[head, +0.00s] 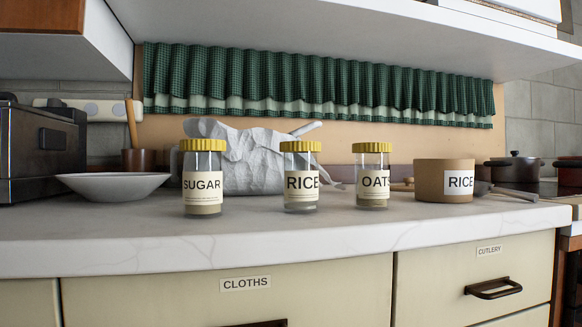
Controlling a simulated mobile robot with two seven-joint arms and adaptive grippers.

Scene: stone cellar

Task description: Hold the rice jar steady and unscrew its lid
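The rice jar (301,187) is clear glass with a yellow ridged lid (300,146) and a "RICE" label. It stands upright in the middle of the white counter, with the lid on top. A similar sugar jar (203,190) stands to its left, and an oats jar (372,187) to its right. A round brown container (430,180), also labelled "RICE", stands farther right. Neither of my grippers shows in the head view.
The marble counter's (265,252) front strip is clear. A white bowl (113,186) and dark appliance (42,150) are at left. A crumpled pale bag (250,165) stands behind the jars. Cooking pots (515,168) are at right. A shelf (350,35) overhangs the counter.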

